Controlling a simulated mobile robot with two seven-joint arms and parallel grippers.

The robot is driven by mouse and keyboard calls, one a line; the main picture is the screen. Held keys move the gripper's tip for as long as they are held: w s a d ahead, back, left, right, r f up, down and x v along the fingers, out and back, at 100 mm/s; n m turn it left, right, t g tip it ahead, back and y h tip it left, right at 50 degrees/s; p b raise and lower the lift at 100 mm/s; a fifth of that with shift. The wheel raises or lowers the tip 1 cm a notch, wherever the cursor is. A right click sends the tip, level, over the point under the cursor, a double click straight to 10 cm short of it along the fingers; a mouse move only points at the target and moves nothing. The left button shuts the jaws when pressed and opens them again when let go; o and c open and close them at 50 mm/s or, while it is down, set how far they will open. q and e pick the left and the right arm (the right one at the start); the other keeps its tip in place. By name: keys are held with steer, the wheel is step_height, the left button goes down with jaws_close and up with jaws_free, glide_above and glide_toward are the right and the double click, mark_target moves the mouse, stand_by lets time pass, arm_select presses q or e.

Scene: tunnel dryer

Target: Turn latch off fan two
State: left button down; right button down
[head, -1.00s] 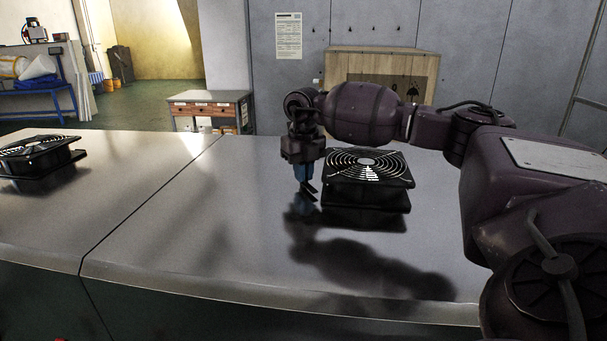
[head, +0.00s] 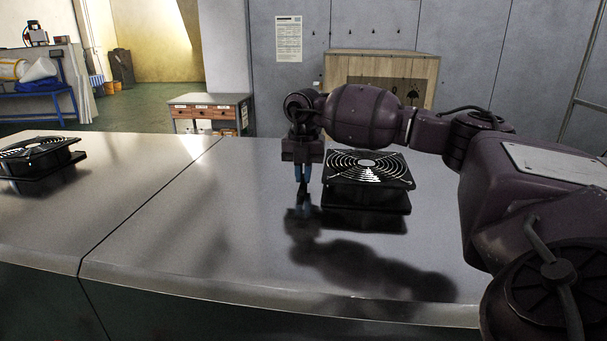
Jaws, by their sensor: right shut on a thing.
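A black fan (head: 368,168) with a round wire guard sits on the metal table, right of my right gripper. My right gripper (head: 303,183) points down just beside the left side of this fan. Its narrow bluish fingers are close together, shut on what I take for the latch; this is small, dark and mostly hidden between the fingers. I cannot tell exactly how the latch sits against the fan. A second black fan (head: 40,153) lies at the far left of the table. No label shows which fan is two. My left gripper is not in view.
The grey metal table (head: 180,240) is clear between the two fans and along the front. A seam crosses it left of my right gripper. Behind stand a small drawer table (head: 208,108) and a wooden crate (head: 385,66) near the wall.

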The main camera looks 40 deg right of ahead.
steer(key=shift+r, duration=0.1)
stand_by(0.3)
steer(key=c, duration=1.2)
jaws_free()
step_height(320, 180, up, 11)
steer(key=shift+f+b, duration=0.1)
steer(key=shift+b, duration=0.4)
steer(key=shift+s+f, duration=0.1)
